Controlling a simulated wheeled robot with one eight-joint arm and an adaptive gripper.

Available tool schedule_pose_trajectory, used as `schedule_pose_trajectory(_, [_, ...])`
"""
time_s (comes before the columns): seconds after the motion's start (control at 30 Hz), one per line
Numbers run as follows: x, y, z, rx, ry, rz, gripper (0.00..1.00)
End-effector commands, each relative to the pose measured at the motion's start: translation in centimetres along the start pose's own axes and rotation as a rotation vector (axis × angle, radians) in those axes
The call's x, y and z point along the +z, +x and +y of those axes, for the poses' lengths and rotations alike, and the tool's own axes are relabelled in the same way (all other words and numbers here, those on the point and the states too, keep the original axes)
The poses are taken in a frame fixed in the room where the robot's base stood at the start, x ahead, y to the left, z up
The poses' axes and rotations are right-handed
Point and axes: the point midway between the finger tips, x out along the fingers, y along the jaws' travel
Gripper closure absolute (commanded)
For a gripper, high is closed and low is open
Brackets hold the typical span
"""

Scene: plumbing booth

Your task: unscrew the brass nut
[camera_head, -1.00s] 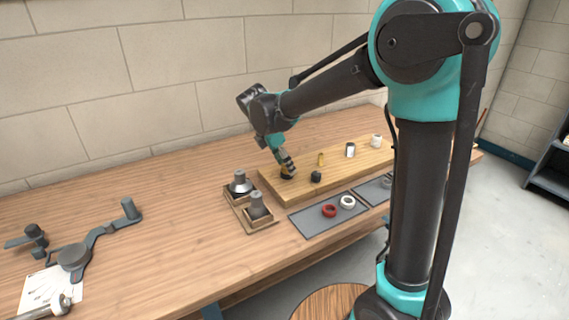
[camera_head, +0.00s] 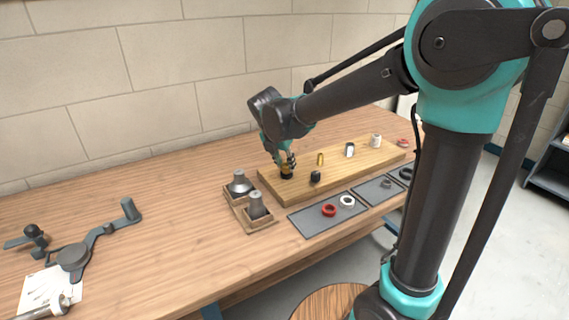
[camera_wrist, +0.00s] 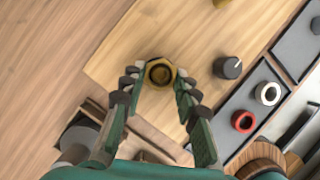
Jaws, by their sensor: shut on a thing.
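The brass nut (camera_wrist: 160,72) is a hexagonal ring with a dark round centre in the wrist view, near the left end of the wooden board (camera_wrist: 125,60). My gripper (camera_wrist: 159,80) has one finger on each side of the nut and is shut on it. In the head view my gripper (camera_head: 287,163) points down at the board's left end, and the nut (camera_head: 286,172) shows as a small brass band above a dark base, partly covered by the fingers. The threads under the nut are hidden.
On the board stand a dark fitting (camera_head: 315,177), a brass piece (camera_head: 320,159), a metal fitting (camera_head: 350,150) and a white one (camera_head: 376,141). A grey mat (camera_head: 310,222) holds a red ring (camera_head: 329,210) and a white ring (camera_head: 347,201).

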Motion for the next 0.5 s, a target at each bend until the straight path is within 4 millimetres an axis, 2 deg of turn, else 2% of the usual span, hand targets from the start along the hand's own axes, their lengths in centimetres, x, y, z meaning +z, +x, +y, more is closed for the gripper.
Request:
schedule_pose_trajectory(0.17, [0.06, -0.03, -0.15, 0.027, -0.062, -0.001, 0.99])
schedule_pose_trajectory(0.5, [0.20, -0.09, -0.51, 0.164, -0.393, 0.000, 0.99])
